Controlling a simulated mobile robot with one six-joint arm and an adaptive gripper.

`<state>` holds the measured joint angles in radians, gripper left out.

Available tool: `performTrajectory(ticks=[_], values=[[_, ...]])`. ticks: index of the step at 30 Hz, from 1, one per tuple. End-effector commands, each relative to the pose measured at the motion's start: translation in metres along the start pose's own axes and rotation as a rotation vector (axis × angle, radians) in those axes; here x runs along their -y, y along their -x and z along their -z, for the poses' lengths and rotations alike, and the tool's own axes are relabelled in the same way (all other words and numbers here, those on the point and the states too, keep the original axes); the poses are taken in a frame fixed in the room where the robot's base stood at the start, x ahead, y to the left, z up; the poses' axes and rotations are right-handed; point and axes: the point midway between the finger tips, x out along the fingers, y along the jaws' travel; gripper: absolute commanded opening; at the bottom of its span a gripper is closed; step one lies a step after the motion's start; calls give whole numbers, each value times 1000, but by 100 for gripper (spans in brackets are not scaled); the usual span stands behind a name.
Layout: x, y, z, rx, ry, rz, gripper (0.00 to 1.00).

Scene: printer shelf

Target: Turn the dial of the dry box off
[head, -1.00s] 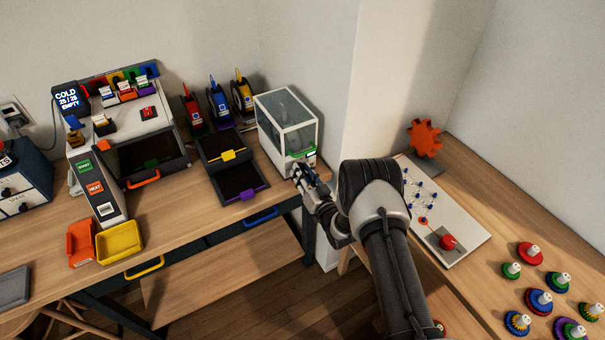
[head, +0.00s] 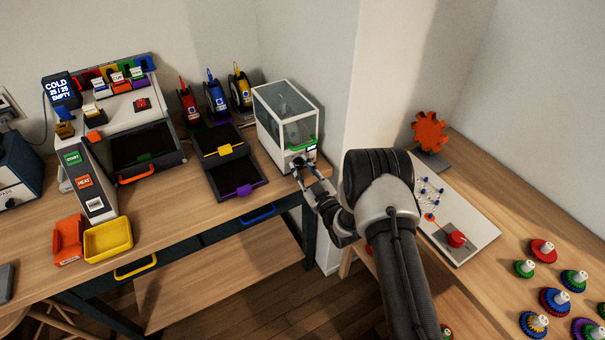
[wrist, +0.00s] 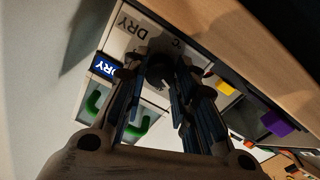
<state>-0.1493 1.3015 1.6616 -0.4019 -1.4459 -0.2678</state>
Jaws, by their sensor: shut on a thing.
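The dry box (head: 284,112) is a white-framed box with clear panels and a green handle, at the back right of the workbench. Its dark round dial (wrist: 160,70) shows in the wrist view between my fingertips, on a pale front panel marked DRY. My gripper (head: 302,165) is at the lower front of the dry box, shut on the dial. The finger pads (wrist: 160,84) lie on both sides of the dial. The fingers partly hide the dial, so its pointer setting cannot be read.
Open trays with yellow and purple handles (head: 235,170) stand left of the dry box. A wall corner (head: 345,120) is close on its right. A board with a red button (head: 457,239) and several gears lie on the right table.

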Motion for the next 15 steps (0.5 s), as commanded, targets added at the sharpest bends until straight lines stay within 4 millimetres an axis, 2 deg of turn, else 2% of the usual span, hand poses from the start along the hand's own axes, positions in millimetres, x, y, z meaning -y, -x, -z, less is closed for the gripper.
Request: performTrajectory(ticks=[6,15], values=[[1,0,-2,-11,167,4,2],[0,0,-1,-19,307,7,2]])
